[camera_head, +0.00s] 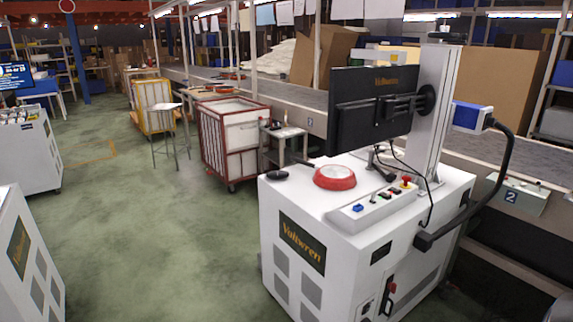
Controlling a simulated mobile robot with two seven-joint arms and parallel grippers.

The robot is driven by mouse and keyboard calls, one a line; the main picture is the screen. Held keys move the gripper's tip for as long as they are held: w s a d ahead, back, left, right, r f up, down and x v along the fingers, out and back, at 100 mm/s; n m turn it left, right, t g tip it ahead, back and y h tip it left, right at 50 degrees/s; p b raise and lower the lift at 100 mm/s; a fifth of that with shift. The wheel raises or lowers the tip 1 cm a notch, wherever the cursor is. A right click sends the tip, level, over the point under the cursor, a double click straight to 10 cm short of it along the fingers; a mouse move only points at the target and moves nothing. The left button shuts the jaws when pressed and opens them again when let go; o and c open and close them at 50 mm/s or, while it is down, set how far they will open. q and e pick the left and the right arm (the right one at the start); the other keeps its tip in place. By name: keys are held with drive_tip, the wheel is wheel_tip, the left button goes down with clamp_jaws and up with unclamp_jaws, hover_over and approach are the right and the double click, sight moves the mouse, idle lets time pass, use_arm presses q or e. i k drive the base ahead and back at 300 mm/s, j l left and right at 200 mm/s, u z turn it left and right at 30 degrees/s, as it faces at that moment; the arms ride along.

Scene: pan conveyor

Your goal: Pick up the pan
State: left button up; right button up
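A red round pan (335,183) with a paler grey inside rests on the white top of a machine cabinet (350,254), near its back left part. A short dark piece, perhaps its handle, shows at its upper left edge. Neither of my grippers shows in the head view.
A dark computer mouse (278,175) lies left of the pan. A button panel (362,212) is in front, and a black monitor (373,106) on a post stands behind. A grey conveyor (308,98) runs behind the cabinet. Open green floor (150,230) lies to the left.

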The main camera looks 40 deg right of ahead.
sight(332, 178)
drive_tip(key=i+j+z, duration=0.2)
drive_tip(key=i, duration=1.2)
drive_tip(key=i+z, duration=0.5)
drive_tip(key=i+j+z, duration=0.3)
drive_tip(key=i+z, duration=0.2)
